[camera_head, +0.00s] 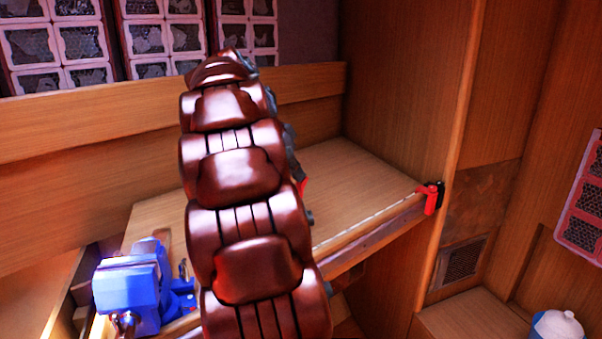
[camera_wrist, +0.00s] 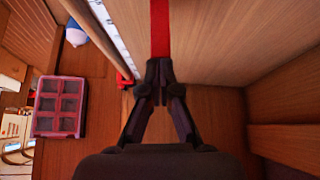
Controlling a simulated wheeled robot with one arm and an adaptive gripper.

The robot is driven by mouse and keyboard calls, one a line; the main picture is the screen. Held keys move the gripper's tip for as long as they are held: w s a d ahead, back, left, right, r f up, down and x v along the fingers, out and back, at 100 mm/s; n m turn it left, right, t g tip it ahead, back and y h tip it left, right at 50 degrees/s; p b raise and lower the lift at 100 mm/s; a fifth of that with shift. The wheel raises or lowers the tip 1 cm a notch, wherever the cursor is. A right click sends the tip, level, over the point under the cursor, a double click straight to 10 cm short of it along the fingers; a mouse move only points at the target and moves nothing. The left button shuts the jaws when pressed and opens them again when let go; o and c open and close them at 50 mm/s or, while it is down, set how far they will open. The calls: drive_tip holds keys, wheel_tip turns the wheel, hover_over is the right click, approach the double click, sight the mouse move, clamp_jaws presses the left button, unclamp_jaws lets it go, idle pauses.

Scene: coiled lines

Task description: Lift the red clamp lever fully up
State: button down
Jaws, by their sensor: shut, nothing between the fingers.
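A small red clamp lever (camera_head: 431,200) with a black part beside it sits at the right end of the wooden bench's front edge. A red piece, likely the same clamp, shows in the wrist view (camera_wrist: 124,79), left of my fingertips and apart from them. My gripper (camera_wrist: 153,92) is shut and empty, its fingers together. A long red strip (camera_wrist: 160,28) runs from the top of the wrist view down to the fingertips; I cannot tell whether they touch. In the head view my arm hides my gripper, and only a red sliver (camera_head: 302,185) shows beside it.
A blue vise (camera_head: 128,290) stands on the bench (camera_head: 355,170) at the left. A wooden side wall (camera_head: 405,80) rises behind the clamp. A white and blue jar (camera_head: 557,325) stands at lower right. The bench top right of my arm is clear.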

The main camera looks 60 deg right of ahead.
drive_tip(key=a+v, duration=0.1)
drive_tip(key=v, duration=1.3)
drive_tip(key=shift+w+p, duration=0.25)
drive_tip(key=shift+p, duration=0.05)
drive_tip(key=shift+a+f, duration=0.1)
drive_tip(key=shift+a, duration=0.1)
